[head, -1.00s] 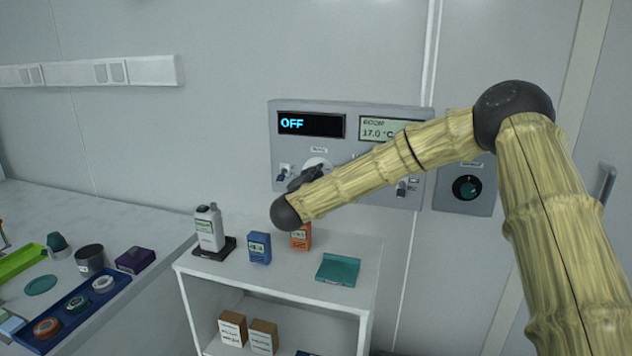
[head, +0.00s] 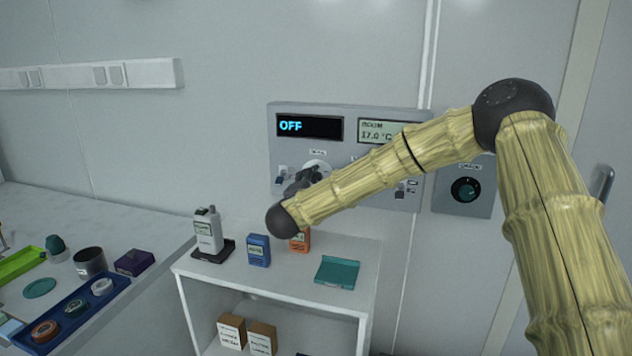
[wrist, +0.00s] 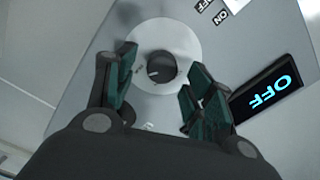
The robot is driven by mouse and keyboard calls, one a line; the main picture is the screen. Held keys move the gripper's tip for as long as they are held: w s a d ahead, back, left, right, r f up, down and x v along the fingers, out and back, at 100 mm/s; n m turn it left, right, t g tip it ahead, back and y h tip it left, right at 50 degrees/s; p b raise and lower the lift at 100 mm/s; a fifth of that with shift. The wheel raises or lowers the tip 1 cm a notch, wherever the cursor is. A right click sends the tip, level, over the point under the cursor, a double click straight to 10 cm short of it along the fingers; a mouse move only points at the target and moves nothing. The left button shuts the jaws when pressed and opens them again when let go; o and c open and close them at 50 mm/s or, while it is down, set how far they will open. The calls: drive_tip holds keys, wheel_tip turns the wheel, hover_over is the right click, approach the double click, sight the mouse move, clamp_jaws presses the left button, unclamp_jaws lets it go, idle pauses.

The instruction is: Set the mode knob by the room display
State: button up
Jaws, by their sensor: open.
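The wall panel (head: 350,197) has a dark display (head: 309,126) reading "OFF", also seen in the wrist view (wrist: 268,90). Beside it the room display (head: 381,131) reads "ROOM 17.0 °C". The mode knob (wrist: 160,67) is a dark round knob on a white dial (wrist: 184,42) in the wrist view. My gripper (wrist: 158,88) is open, its green-padded fingers on either side of the knob with gaps on both sides. In the head view my gripper (head: 303,181) is in front of the dial and partly covers it. My arm hides the panel's lower middle.

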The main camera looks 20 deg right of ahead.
drive_tip(key=v, duration=0.9)
drive_tip(key=shift+s+a, duration=0.25)
drive_tip(key=shift+s, duration=0.05)
